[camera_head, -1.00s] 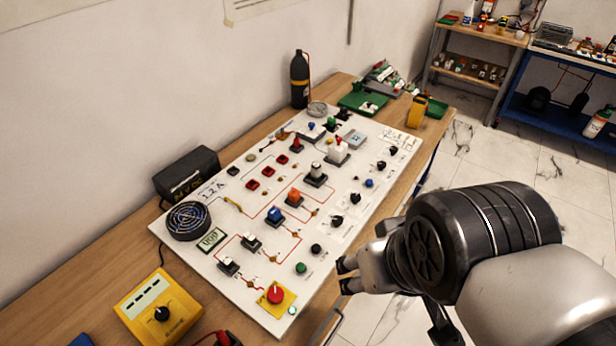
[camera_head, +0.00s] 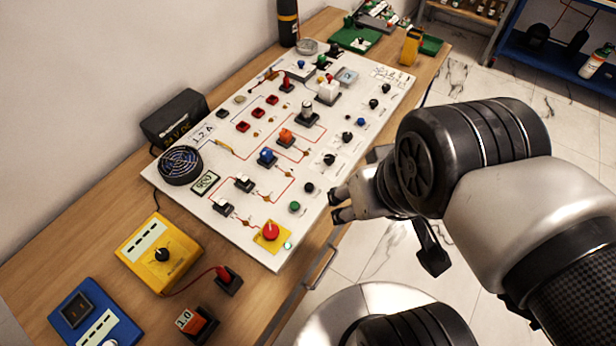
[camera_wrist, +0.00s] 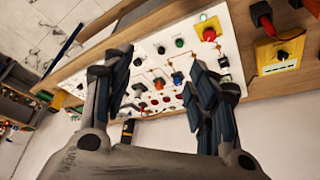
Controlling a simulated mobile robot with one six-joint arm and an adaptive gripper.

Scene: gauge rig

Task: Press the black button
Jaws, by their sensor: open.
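A small round black button (camera_head: 309,187) sits near the front edge of the white panel (camera_head: 225,235), beside a green button (camera_head: 294,207). In the wrist view the black button (camera_wrist: 161,50) shows between my fingers, next to the green button (camera_wrist: 180,43). My gripper (camera_head: 337,204) is open and empty, just off the panel's front edge, to the right of the black button in the head view. In the wrist view my gripper (camera_wrist: 157,62) has its fingers spread on both sides of the buttons. It looks apart from the panel; the exact gap is unclear.
A red mushroom button on a yellow base (camera_head: 271,232) stands at the panel's near corner. Black knobs (camera_head: 330,160) and several switches rise from the panel. A yellow meter (camera_head: 158,252) and a blue box (camera_head: 95,315) lie on the wooden table (camera_head: 60,250).

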